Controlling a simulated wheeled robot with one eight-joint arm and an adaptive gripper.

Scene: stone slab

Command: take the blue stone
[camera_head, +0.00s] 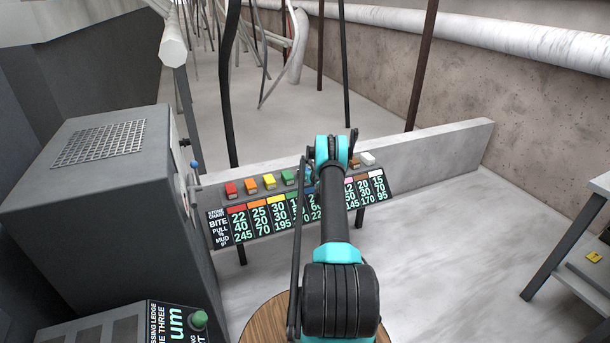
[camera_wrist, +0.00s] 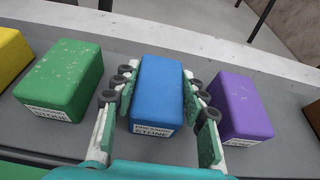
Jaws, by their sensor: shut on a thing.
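The blue stone (camera_wrist: 157,90) is a rounded block with a white label on its near face. It stands on the grey slab (camera_wrist: 95,135) in the wrist view, between a green and a purple stone. My gripper (camera_wrist: 159,80) is shut on the blue stone, with one finger pad against its left side and one against its right. I cannot tell whether the stone is lifted off the slab. In the head view my arm reaches out over the slab and hides most of the blue stone's place.
The green stone (camera_wrist: 62,80) and the purple stone (camera_wrist: 240,105) stand close on either side. A yellow stone (camera_wrist: 12,58) is farther left. A raised pale wall (camera_head: 440,145) runs behind the row. A number chart (camera_head: 260,222) hangs in front. A grey machine (camera_head: 95,190) stands left.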

